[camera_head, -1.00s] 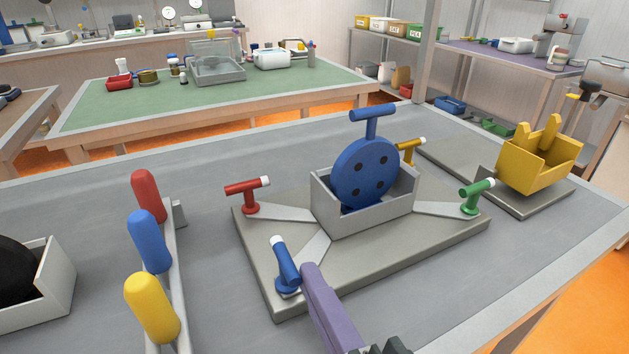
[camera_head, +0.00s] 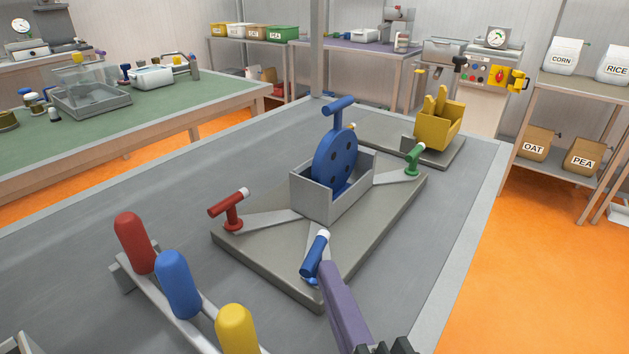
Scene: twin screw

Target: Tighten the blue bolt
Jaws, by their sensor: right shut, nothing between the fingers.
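The blue bolt (camera_head: 313,258) is a blue T-handle with a white tip at the near corner of a grey fixture plate (camera_head: 262,268). Its handle slants, with the white tip at the upper right. My right gripper (camera_head: 328,272) comes in from the bottom with purple fingers. It is shut and empty, and its tip is at the handle's lower right side; I cannot tell whether it touches. The plate carries a grey box (camera_head: 315,202) with a blue disc (camera_head: 333,160) standing in it. My left gripper is not in view.
A red bolt (camera_head: 230,210), a green bolt (camera_head: 413,160) and a mostly hidden yellow bolt sit around the plate. A rack with red (camera_head: 134,243), blue (camera_head: 179,284) and yellow (camera_head: 236,330) handles stands at lower left. A yellow block (camera_head: 437,125) stands behind.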

